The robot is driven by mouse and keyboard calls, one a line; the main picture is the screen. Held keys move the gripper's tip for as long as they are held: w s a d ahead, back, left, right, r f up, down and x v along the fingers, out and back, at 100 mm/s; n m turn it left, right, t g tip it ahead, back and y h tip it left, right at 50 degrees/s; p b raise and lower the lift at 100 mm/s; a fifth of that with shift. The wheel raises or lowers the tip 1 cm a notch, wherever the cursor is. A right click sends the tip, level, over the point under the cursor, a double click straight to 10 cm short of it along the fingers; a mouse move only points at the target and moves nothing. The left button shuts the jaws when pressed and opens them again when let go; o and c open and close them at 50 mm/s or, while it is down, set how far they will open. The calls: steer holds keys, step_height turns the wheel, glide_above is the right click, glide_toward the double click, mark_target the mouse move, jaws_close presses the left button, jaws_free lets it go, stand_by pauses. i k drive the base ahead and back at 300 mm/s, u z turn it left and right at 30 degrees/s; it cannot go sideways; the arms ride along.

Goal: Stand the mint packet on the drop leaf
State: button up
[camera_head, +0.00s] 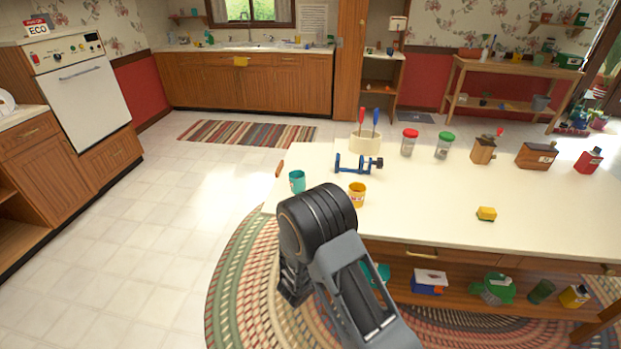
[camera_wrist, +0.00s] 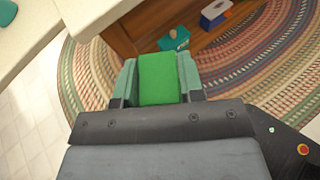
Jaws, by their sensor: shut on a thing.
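In the wrist view, my gripper (camera_wrist: 159,82) is shut on a bright green packet (camera_wrist: 159,78), taken as the mint packet, between its two pale green fingers. The packet is off the furniture, above the braided rug. No label shows on the side I see. In the head view my own arm hides gripper and packet. The white island top (camera_head: 420,215) is at right; its left end, with a teal cup (camera_head: 297,181), looks like the drop leaf, though I cannot clearly see the joint. In the wrist view a pale top (camera_wrist: 28,28) with the teal cup (camera_wrist: 7,12) shows upper left.
A yellow sponge (camera_head: 487,214) lies farther right. Jars and boxes line the back. A shelf below holds several items.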

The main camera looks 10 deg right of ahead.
mark_target(308, 158)
steer(key=u, duration=0.75)
steer(key=k, duration=1)
steer(key=u, duration=1.05)
steer(key=i, duration=1.95)
steer(key=z, duration=0.55)
steer(key=i, duration=1.85)
steer(key=z, duration=1.25)
steer(key=i, duration=1)
steer(key=z, duration=1.6)
steer(key=i, duration=0.6)
steer(key=z, duration=0.45)
